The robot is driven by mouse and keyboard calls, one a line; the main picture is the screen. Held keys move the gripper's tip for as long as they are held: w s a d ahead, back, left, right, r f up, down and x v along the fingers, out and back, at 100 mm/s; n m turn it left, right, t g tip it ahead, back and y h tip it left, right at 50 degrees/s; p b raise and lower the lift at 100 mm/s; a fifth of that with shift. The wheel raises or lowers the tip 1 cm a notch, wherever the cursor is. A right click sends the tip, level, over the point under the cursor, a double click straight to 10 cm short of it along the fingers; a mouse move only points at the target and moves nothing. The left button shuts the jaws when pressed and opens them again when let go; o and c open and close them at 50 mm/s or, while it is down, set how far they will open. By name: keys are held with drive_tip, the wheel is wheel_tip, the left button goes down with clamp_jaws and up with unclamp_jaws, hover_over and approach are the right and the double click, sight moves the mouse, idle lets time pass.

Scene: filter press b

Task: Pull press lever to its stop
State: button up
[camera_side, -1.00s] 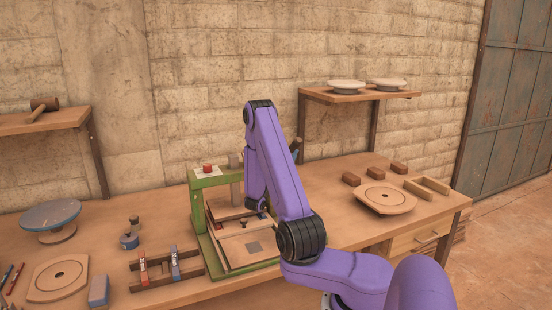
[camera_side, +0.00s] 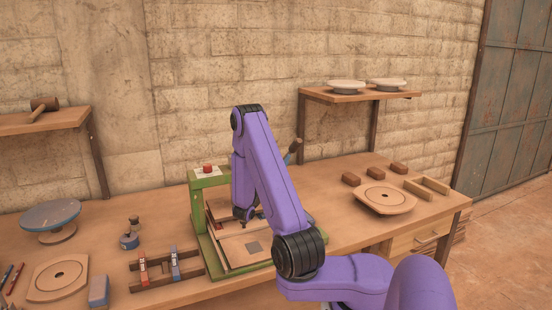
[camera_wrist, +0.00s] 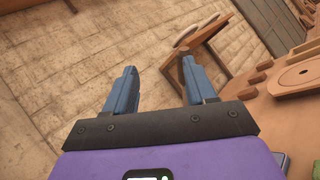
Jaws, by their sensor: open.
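The green filter press (camera_side: 197,215) stands on the bench in the side view, partly hidden behind my arm. It has a red knob (camera_side: 208,169) on top and a tan plate with a grey square at its base. A short slanted piece, brown at its upper end and blue-grey lower down, shows behind my arm; I cannot tell whether it is the press lever or my fingers. No lever can be made out for sure.
A rack with red and blue pieces (camera_side: 165,270) stands left of the press. A round tan bat (camera_side: 385,198) and small brown blocks lie to the right. A wall shelf (camera_side: 350,95) with two pale discs is behind. Bench space right of my arm is partly clear.

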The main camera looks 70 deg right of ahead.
drive_tip(key=s+d+f+m+g+y, duration=0.3)
drive_tip(key=s+f+m+g+y, duration=0.2)
drive_tip(key=s+f+y, duration=0.8)
drive_tip(key=s+a+f+m+t+y, duration=0.3)
drive_tip(key=a+f+m+t+y, duration=0.45)
drive_tip(key=a+f, duration=0.2)
drive_tip(key=m+t+h, duration=0.8)
drive_tip(key=t+h, duration=0.3)
drive_tip(key=t, duration=0.2)
approach(294, 145)
drive_tip(key=shift+s+d+f+x, duration=0.15)
drive_tip(key=shift+f+x, duration=0.05)
drive_tip(key=shift+x, duration=2)
drive_tip(key=shift+s+d+f+x, duration=0.15)
drive_tip(key=shift+f+x, duration=0.05)
drive_tip(key=shift+x, duration=2)
drive_tip(key=shift+s+d+f+x, duration=0.1)
drive_tip(key=shift+s+f+x, duration=0.1)
drive_tip(key=shift+x, duration=2)
drive_tip(key=shift+c, duration=0.3)
